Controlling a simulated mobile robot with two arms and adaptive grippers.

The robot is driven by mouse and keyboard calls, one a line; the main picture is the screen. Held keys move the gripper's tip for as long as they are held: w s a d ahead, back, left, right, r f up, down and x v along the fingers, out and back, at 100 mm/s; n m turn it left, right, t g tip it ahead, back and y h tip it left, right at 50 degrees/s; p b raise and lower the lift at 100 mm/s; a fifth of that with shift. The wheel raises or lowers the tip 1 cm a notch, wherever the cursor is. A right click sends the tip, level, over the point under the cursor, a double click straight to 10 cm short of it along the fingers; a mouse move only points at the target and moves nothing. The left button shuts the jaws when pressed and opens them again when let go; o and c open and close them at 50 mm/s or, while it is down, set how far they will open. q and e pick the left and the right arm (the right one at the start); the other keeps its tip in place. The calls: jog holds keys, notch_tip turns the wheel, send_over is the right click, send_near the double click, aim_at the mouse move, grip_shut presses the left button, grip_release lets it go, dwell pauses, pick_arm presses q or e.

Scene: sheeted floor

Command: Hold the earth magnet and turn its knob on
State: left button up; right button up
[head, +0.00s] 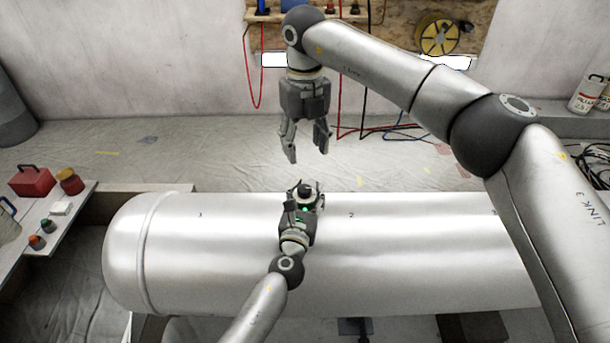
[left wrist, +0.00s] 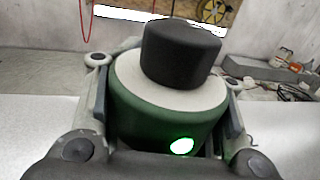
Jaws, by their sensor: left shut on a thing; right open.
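The earth magnet (left wrist: 150,120) is a green round body with a pale top, a black knob (left wrist: 180,52) above it and a lit green spot on its side. It stands on the large pale cylinder (head: 400,240). In the head view its black knob (head: 304,190) shows at the tip of my left gripper (head: 305,202). My left gripper is shut on the magnet's body, one finger on each side in the left wrist view. My right gripper (head: 307,142) is open and empty, pointing down above and behind the magnet. The magnet's underside is hidden.
A side table (head: 62,230) at the left holds a red box (head: 32,181), a jar (head: 70,181) and small knobs. A yellow reel (head: 438,36) and red, black and blue cables hang at the back wall. Sheeted floor (head: 200,150) behind the cylinder is mostly clear.

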aim_at(305, 188)
pick_arm(q)
jog(key=shift+a+f, duration=0.1)
pick_arm(e)
jog(key=shift+n, duration=0.5)
notch_tip(305, 188, down, 12)
jog(key=shift+f, duration=0.1)
jog(key=c, duration=1.1)
jog(key=shift+o, duration=0.2)
jog(key=shift+n, duration=0.4)
jog(key=o, duration=1.1)
jog(key=shift+c, duration=0.2)
